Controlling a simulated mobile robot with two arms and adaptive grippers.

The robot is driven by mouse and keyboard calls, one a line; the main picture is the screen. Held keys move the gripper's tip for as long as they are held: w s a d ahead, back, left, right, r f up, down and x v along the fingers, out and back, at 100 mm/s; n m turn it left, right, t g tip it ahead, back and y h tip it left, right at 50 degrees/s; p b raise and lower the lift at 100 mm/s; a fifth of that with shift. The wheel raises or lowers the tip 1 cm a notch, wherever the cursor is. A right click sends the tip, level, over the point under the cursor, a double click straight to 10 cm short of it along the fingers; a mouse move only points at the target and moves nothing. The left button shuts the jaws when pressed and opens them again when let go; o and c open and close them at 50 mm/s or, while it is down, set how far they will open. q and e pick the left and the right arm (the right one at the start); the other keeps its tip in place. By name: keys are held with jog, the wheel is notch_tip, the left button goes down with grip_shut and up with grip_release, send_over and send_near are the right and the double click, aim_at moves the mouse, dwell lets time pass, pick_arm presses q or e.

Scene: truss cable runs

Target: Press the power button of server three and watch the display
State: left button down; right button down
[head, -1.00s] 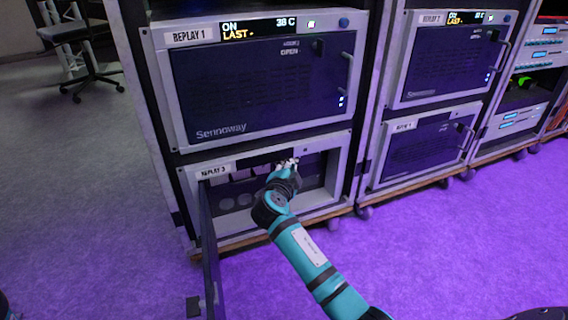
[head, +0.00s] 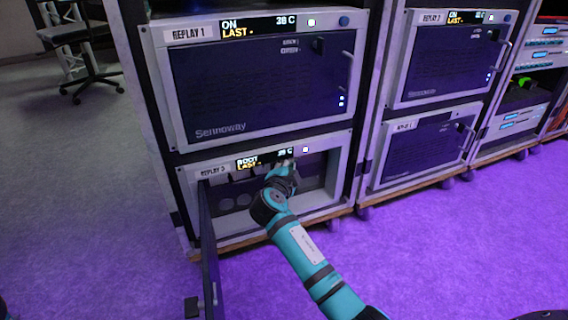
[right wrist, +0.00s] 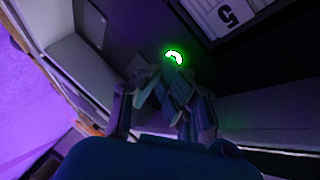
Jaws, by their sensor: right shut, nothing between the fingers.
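Server three, labelled REPLAY 3 (head: 213,172), is the lower left unit in the head view, with its front door (head: 209,250) swung open. Its display (head: 264,159) is lit and reads BOOT, with LAST below and a temperature that is hard to read. My right gripper (head: 284,166) is shut and empty, in front of the unit's opening just below the display. In the right wrist view, the shut fingertips (right wrist: 168,72) are close to a ring-shaped button (right wrist: 173,56) glowing green. I cannot tell whether they touch. My left gripper is out of view.
A small lit square (head: 305,149) is right of the display. REPLAY 1 (head: 262,90) sits above with its door closed and display reading ON. More racks stand to the right. A chair (head: 80,50) is at the back left. The purple-lit floor in front is clear.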

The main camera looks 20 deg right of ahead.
jog(key=shift+s, duration=0.85)
